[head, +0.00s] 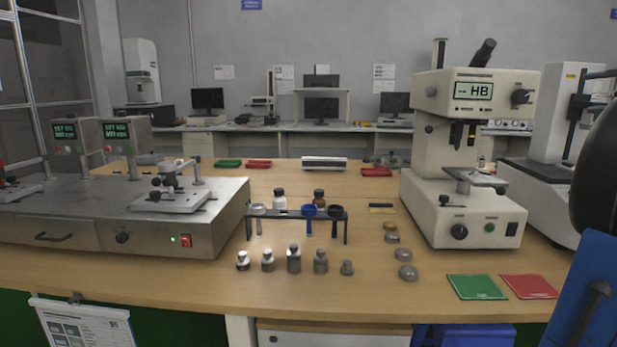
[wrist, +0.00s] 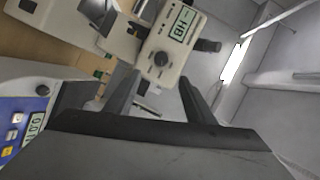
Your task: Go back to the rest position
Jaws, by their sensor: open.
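My gripper (wrist: 159,78) shows in the wrist view with its two dark fingers spread apart and nothing between them. It is raised in the air and tilted. The cream hardness tester (wrist: 160,40) with the HB display appears beyond the fingertips, and I see no contact with it. In the head view the hardness tester (head: 460,205) stands at the right of the wooden bench (head: 210,275). A blue and black part of my arm fills the right edge there. The gripper itself is not visible in the head view.
A steel grinding machine (head: 225,225) stands at the left. Green (head: 476,287) and red (head: 529,286) mats lie at the front right. Another machine (head: 545,170) stands close to my arm.

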